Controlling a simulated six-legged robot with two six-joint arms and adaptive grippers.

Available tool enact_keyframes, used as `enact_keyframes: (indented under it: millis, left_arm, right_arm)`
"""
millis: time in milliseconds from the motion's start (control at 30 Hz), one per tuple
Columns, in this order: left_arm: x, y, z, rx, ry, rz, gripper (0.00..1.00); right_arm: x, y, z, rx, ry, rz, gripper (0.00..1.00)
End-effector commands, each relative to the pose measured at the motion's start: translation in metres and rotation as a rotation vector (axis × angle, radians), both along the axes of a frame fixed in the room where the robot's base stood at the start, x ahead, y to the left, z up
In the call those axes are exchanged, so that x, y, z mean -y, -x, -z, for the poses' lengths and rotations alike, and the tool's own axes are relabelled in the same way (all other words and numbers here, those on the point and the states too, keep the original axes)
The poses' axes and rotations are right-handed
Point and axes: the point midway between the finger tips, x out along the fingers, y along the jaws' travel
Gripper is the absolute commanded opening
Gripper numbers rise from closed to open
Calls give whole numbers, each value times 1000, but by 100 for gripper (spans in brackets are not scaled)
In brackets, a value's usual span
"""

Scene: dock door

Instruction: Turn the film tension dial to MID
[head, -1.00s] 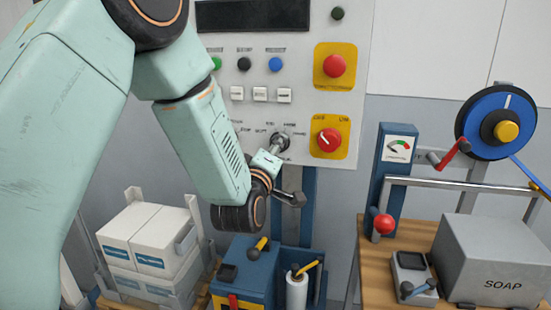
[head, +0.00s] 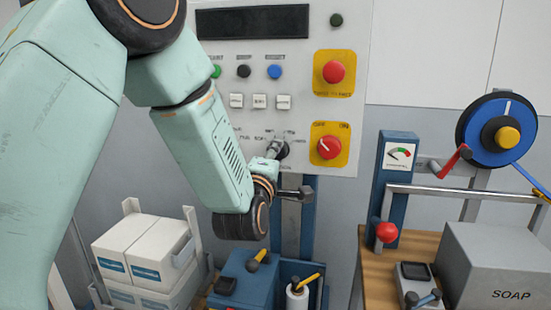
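A small dark round dial (head: 284,150) sits low on the pale control panel, with small labels around it too blurred to read. I cannot tell where it points, nor whether it is the film tension dial. My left arm comes in from the left, and its pale, slim gripper (head: 271,155) reaches up to the dial's left side. The gripper covers part of the dial and seems to touch it; whether its fingers are closed on it cannot be made out. My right gripper is not in view.
A red rotary switch (head: 329,148) on a yellow plate is right of the dial, below a red push button (head: 333,72). White buttons (head: 260,101) are above. A dark-ended bar (head: 296,193) juts out below. White boxes (head: 145,248) stand at left; a soap box (head: 500,265) at right.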

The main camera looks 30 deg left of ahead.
Motion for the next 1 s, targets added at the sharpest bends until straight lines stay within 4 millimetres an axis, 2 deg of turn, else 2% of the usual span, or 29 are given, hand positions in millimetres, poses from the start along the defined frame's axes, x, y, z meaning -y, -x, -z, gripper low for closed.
enact_keyframes:
  millis: [167,200,433,767,867,1000]
  left_arm:
    - [-1,0,0,1,1,-4,5]
    - [-1,0,0,1,1,-4,40]
    - [0,0,0,-1,-1,-2,60]
    - [0,2,0,-1,-2,0,60]
    - [3,10,1,-3,-1,1,60]
    - [8,30,3,-4,-3,0,60]
  right_arm:
    - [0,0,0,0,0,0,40]
    - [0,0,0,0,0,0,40]
    - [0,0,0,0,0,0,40]
    - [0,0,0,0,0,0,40]
    - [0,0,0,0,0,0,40]
    - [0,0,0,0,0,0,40]
